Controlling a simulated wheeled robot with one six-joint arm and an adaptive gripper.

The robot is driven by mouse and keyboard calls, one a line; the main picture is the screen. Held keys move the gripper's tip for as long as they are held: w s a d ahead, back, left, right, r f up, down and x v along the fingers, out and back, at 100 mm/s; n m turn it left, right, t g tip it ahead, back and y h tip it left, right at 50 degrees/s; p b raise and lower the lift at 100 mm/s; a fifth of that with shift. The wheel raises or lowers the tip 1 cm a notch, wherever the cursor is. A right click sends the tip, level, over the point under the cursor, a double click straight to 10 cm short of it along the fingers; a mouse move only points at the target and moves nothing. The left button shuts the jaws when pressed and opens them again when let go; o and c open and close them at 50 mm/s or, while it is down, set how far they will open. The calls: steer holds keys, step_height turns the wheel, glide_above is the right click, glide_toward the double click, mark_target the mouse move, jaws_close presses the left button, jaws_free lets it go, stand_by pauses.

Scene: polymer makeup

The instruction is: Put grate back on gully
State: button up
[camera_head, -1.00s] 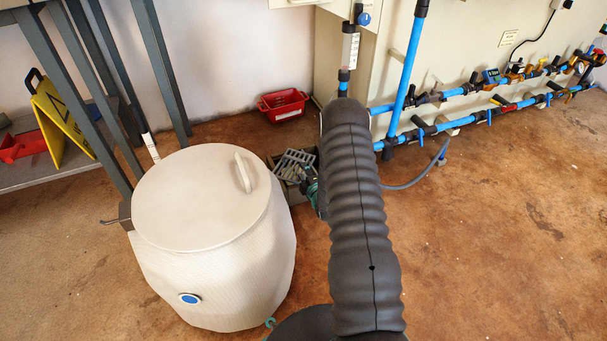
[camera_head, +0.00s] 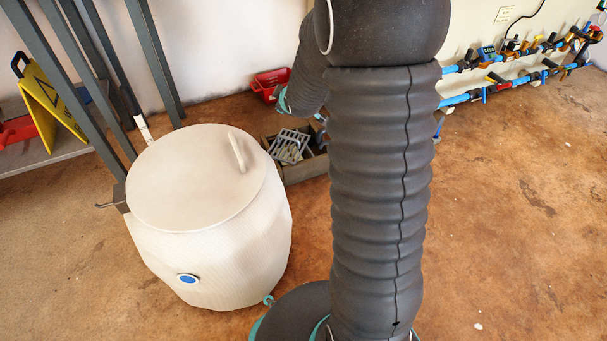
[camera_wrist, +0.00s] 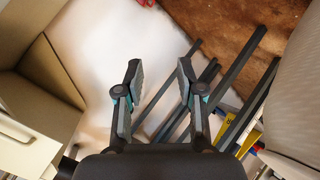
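My arm hides the gully's right end. My gripper (camera_wrist: 159,72) shows in the wrist view with its two fingers apart and nothing between them. In the head view my gripper is hidden behind my arm. The wrist view shows neither the grate nor the gully.
A white lidded drum (camera_head: 208,235) stands left of my arm, close to the gully. A red crate (camera_head: 270,82) lies by the wall. Blue pipes (camera_head: 462,97) run along the right wall. Grey rack legs and a yellow sign (camera_head: 50,105) are at left. Floor at right is clear.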

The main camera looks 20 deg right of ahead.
steer(key=s+a+r+m+g, duration=0.1)
steer(key=s+a+r+m, duration=0.15)
steer(key=s+r, duration=0.45)
steer(key=s+a+r+m+g, duration=0.2)
steer(key=s+a+r, duration=0.2)
steer(key=s, duration=0.7)
steer(key=s+a+m+g, duration=0.1)
steer(key=s+a+m, duration=0.1)
steer(key=s, duration=0.7)
steer(key=s+a+m+g+y, duration=0.1)
steer(key=s+a+m, duration=0.1)
steer(key=s, duration=0.7)
steer(key=shift+s+r, duration=0.25)
steer(key=shift+r, duration=0.1)
steer(key=shift+a, duration=0.1)
step_height(320, 180, up, 9)
steer(key=p, duration=0.8)
steer(key=shift+p, duration=0.4)
steer(key=shift+a, duration=0.1)
